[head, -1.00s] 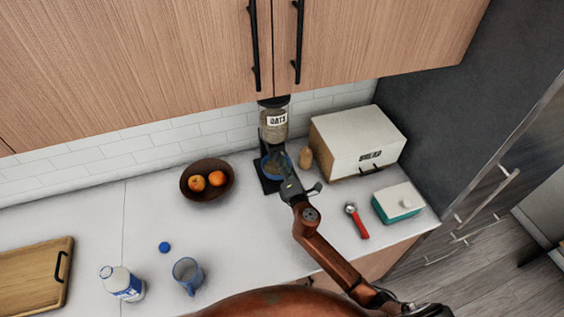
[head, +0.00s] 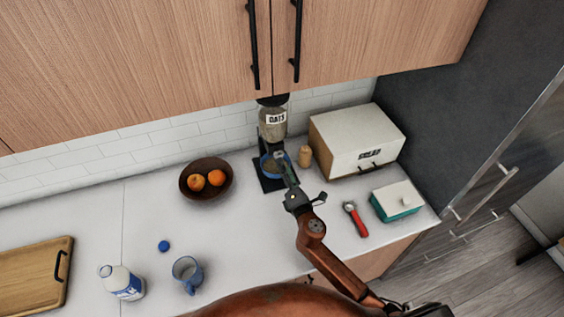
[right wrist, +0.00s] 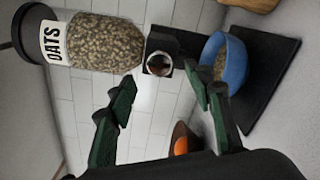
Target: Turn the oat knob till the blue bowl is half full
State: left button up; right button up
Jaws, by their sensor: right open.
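The oat dispenser (head: 272,122) stands against the tiled wall, its clear jar labelled OATS and holding oats. The jar shows sideways in the right wrist view (right wrist: 105,42). A round, pale-rimmed part below the jar, apparently the knob (right wrist: 158,64), lies ahead of my fingers. The blue bowl (right wrist: 236,62) is on the dispenser's black base (head: 268,184), with oats inside below its rim; the exact level is hard to judge. My right gripper (right wrist: 160,84) is open, its green fingers spread on either side of the knob's line, apparently apart from it. My left gripper is out of view.
A brown fruit bowl (head: 207,192) is left of the dispenser. A wooden shaker (head: 305,156), bread box (head: 350,145), red-handled scoop (head: 356,219) and teal butter dish (head: 397,205) are right. Cabinets hang above.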

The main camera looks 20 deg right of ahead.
jog(key=s, duration=0.7)
jog(key=shift+s, duration=0.25)
jog(key=shift+d, duration=0.15)
